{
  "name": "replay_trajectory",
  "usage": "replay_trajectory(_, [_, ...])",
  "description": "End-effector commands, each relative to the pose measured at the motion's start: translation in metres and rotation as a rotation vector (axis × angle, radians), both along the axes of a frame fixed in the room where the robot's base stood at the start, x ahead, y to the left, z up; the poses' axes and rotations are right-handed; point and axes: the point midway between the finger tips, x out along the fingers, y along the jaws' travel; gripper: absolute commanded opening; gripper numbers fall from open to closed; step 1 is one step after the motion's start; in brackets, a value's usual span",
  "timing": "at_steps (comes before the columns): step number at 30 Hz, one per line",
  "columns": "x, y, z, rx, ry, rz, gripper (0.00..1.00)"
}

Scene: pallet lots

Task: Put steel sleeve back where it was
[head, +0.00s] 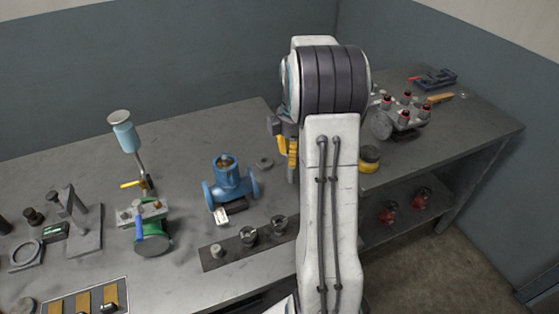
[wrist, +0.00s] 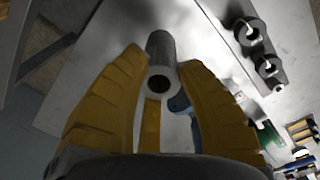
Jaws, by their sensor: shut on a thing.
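The steel sleeve (wrist: 160,50) is a plain grey hollow cylinder, seen in the wrist view between the yellow fingers of my gripper (wrist: 161,68). The gripper is shut on it, and the sleeve's open end faces the camera.
A green-based fixture (head: 152,240) is farther left. A multi-knobbed fixture (head: 400,118) and a yellow-and-black round item (head: 369,157) stand right of my arm. Red parts (head: 420,197) lie on the lower shelf.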

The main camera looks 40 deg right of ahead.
Motion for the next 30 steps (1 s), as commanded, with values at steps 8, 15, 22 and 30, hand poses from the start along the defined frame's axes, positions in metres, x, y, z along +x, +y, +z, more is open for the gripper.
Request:
replay_trajectory(8, [0.032, 0.016, -0.021, 0.001, -0.002, 0.001, 0.00])
replay_trajectory(15, [0.038, 0.019, -0.028, 0.001, -0.003, -0.001, 0.00])
replay_trajectory(22, [0.038, 0.019, -0.054, 0.002, -0.001, -0.001, 0.00])
replay_trajectory(30, [0.038, 0.019, -0.066, 0.000, -0.004, -0.001, 0.00])
